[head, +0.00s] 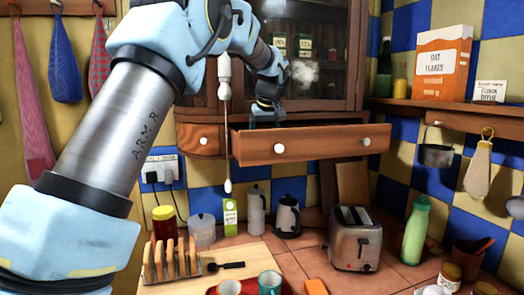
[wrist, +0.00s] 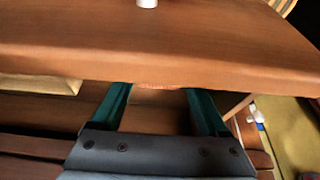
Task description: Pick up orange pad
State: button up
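A small orange block-like thing (head: 316,287), likely the orange pad, lies on the counter at the bottom edge of the head view, partly cut off. It does not show in the wrist view. My gripper (head: 264,117) is far from it, up at the top edge of the pulled-out wooden drawer (head: 315,145). In the wrist view my gripper's two teal fingers (wrist: 160,98) stand well apart, with nothing seen held between them. Their tips meet the edge of the drawer front (wrist: 160,50); whether they touch it I cannot tell.
The drawer juts out above the counter. Below stand a toaster (head: 354,238), a green bottle (head: 416,230), a toast rack (head: 172,262), and a red tray (head: 249,293) with a white cup (head: 228,288) and a teal cup (head: 270,283). Tiles left of the toaster are partly clear.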

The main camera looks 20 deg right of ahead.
jog(key=c, duration=0.8)
notch_tip(320, 180, up, 10)
jog(key=b, duration=0.2)
dwell(0.3)
jog(key=o, duration=0.7)
jog(key=c, duration=0.5)
jog(key=shift+a, duration=0.1)
jog(key=shift+c, duration=0.2)
